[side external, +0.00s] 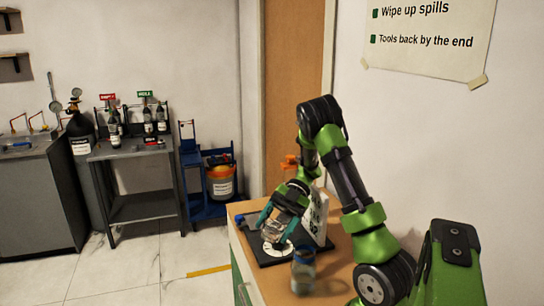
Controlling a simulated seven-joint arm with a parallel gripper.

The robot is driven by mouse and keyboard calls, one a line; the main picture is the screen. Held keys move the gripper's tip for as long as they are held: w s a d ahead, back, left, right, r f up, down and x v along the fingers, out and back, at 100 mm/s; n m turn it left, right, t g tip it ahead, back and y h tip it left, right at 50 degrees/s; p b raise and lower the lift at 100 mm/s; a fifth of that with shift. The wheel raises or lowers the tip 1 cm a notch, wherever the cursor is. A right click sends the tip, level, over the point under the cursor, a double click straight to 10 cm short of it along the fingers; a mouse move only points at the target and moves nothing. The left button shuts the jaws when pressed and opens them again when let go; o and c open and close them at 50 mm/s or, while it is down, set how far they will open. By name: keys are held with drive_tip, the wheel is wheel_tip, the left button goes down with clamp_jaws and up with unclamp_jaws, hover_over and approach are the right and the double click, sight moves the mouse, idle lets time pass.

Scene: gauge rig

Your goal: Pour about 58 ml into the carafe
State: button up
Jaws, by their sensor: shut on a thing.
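My gripper (276,222), with teal fingers, is at the left part of the wooden bench top. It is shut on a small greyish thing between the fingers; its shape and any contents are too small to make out. Below it is a dark flat base (263,257) with a white round patch (278,249). A clear vessel with a blue band near its top (303,272) stands upright on the bench, to the right of and nearer than the base. It may be the carafe; I cannot tell, nor read its liquid level.
A white panel with dark marks (319,218) stands on the bench behind my gripper, close to the arm. An orange item (290,162) shows behind the arm. Bare bench top (330,272) lies right of the vessel. A grey table with bottles (135,148) stands far left.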

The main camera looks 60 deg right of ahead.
sight(274, 226)
drive_tip(key=shift+s+a+r+n+t, duration=0.1)
drive_tip(key=shift+s+r+n+t, duration=0.3)
drive_tip(key=shift+s+a+r+n+t+h, duration=0.15)
drive_tip(key=shift+s+r+n+t, duration=0.15)
drive_tip(key=shift+r, duration=0.3)
drive_tip(key=shift+s+r+n+t+h, duration=0.2)
drive_tip(key=shift+s+r+n, duration=0.1)
drive_tip(key=shift+r, duration=0.3)
drive_tip(key=shift+s+r+n+t, duration=0.15)
drive_tip(key=shift+r+n+t, duration=0.25)
drive_tip(key=shift+n, duration=0.1)
drive_tip(key=shift+f+n+t, duration=0.25)
drive_tip(key=shift+n+t, duration=0.05)
drive_tip(key=shift+n, duration=0.1)
drive_tip(key=shift+f, duration=0.1)
drive_tip(key=shift+r+n+t, duration=0.45)
drive_tip(key=shift+n+t, duration=0.15)
drive_tip(key=shift+n, duration=0.1)
drive_tip(key=shift+f, duration=0.1)
drive_tip(key=shift+s+a+f+n+t+p, duration=0.2)
drive_tip(key=shift+s+n+t+p, duration=0.1)
drive_tip(key=shift+s+n+t, duration=0.15)
drive_tip(key=shift+w, duration=0.2)
